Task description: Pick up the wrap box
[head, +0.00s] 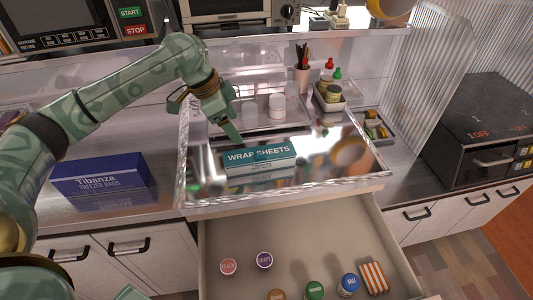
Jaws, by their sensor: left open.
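The teal wrap box (259,168), labelled "WRAP SHEETS", lies on the shiny tray surface in the middle of the head view, its lettered side facing me. My left gripper (231,131) reaches in from the left and points down just behind the box's left end. It is open, with nothing seen between its fingers. A finger appears very close to the box's back edge; I cannot tell whether it touches. My right gripper cannot be made out.
An open drawer (226,228) with several round-lidded jars juts out below. A blue freezer bags box (100,176) stands on the left counter. Behind the wrap box are a white jar (277,106) and a utensil cup (302,77). A clear ribbed panel (425,75) rises on the right.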

